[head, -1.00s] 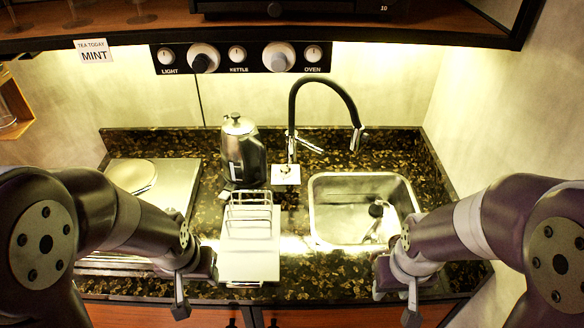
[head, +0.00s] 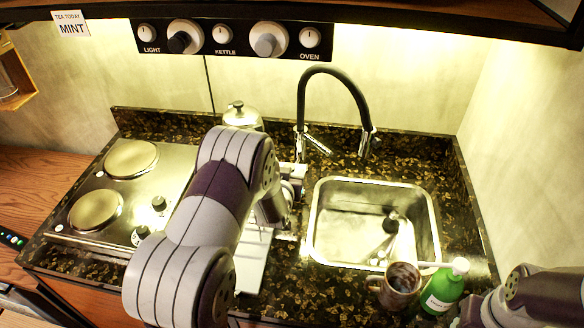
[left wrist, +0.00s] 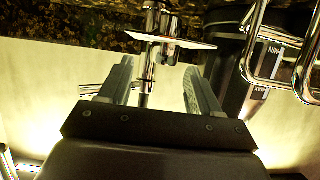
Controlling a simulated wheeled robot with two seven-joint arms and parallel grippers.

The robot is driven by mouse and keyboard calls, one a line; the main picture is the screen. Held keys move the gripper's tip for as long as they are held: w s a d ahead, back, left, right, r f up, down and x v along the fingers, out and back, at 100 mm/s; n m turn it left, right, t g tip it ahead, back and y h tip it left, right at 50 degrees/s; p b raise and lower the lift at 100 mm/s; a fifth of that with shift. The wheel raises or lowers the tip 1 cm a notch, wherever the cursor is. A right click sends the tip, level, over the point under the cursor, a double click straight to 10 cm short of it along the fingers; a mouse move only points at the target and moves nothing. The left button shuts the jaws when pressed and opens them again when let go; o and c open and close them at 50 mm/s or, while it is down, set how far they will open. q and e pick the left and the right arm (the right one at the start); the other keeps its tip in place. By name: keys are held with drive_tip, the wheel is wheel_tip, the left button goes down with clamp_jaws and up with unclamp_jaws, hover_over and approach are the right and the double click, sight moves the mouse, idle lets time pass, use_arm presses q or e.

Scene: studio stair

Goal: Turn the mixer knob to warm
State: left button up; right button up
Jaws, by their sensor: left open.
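The mixer is a black gooseneck tap (head: 335,75) behind the sink, with a chrome lever (head: 318,143) sticking out to the right of its stem. In the left wrist view, which looks upside down, the chrome stem (left wrist: 149,62) and a small pale plate (left wrist: 155,40) appear beyond the fingers. A chrome bar, apparently the lever (left wrist: 97,90), shows left of the fingers. My left gripper (left wrist: 158,82) is open, and the stem shows between its fingers; I cannot tell any contact. In the head view my left forearm hides most of that gripper. My right gripper is out of the picture.
The kettle (head: 241,112) stands left of the tap, partly hidden; a wire rack (left wrist: 290,50) shows near it. The sink (head: 432,225) lies right. A brown mug (head: 398,285) and green bottle (head: 443,290) stand at its front. The hob (head: 72,235) is left.

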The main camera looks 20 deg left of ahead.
use_arm(q)
drive_tip(key=shift+w+a+f, duration=0.25)
drive_tip(key=shift+w+a, duration=0.1)
drive_tip(key=shift+w, duration=0.2)
drive_tip(key=shift+w+a+f, duration=0.2)
drive_tip(key=shift+w+a, duration=0.15)
drive_tip(key=shift+w, duration=0.2)
drive_tip(key=shift+w+f, duration=0.1)
drive_tip(key=shift+w, duration=0.15)
drive_tip(key=shift+w+d+f, duration=0.1)
drive_tip(key=shift+w, duration=0.1)
drive_tip(key=shift+s, duration=0.1)
drive_tip(key=c, duration=1)
drive_tip(key=shift+h, duration=0.3)
drive_tip(key=shift+c, duration=0.2)
drive_tip(key=shift+a+m+h+b, duration=0.2)
drive_tip(key=shift+m+h+b, duration=0.3)
drive_tip(key=shift+m+h, duration=0.1)
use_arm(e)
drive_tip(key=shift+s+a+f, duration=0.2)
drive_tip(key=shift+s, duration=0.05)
use_arm(q)
drive_tip(key=shift+d, duration=0.1)
